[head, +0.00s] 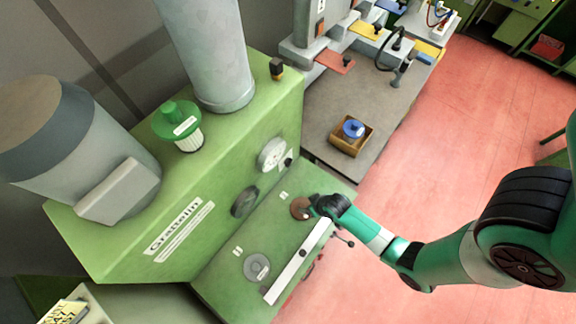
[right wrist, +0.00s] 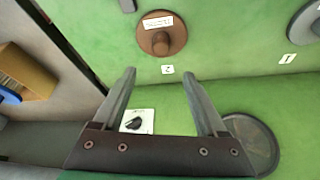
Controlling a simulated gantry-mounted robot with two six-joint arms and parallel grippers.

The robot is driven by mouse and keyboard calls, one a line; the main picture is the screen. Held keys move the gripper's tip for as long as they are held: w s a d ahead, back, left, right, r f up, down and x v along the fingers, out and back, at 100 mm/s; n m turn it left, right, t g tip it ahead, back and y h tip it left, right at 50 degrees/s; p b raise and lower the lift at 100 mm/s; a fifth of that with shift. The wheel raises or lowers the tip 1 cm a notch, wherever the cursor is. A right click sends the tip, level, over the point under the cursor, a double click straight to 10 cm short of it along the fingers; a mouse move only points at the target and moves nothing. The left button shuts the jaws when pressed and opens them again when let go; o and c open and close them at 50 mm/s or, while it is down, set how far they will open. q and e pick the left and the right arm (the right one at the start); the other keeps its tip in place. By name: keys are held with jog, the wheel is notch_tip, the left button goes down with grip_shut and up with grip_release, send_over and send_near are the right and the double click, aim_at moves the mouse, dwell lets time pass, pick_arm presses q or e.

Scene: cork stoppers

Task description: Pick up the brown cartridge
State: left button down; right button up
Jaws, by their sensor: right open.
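The brown cartridge (head: 299,207) is a round brown disc on the sloped green front of the machine, partly hidden by my right gripper in the head view. In the right wrist view the brown cartridge (right wrist: 162,35) shows a central knob and a white label, beyond the fingertips. My right gripper (right wrist: 158,74) is open, its fingers apart with nothing between them. In the head view my right gripper (head: 317,206) is close beside the cartridge's right side; contact cannot be told there. My left gripper is not in view.
A grey disc (head: 257,267) sits lower on the same green panel (head: 225,277). Dials (head: 272,154) and a green-capped filter (head: 180,124) are above. A box with a blue item (head: 350,138) stands on the grey bench (head: 372,100). A white bar (head: 296,262) edges the panel.

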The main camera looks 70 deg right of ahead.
aim_at(303, 206)
jog(key=b+x, duration=0.3)
jog(key=x, duration=0.1)
jog(key=s+b+x, duration=0.1)
jog(key=b+x, duration=0.1)
jog(key=shift+f+b, duration=0.1)
jog(key=shift+b, duration=0.25)
jog(key=shift+w+f, duration=0.2)
jog(key=shift+f, duration=0.05)
jog(key=shift+d, duration=0.1)
jog(key=b+x, duration=0.4)
jog(key=x, duration=0.1)
jog(key=shift+a, duration=0.3)
jog(key=shift+f, duration=0.1)
grip_shut()
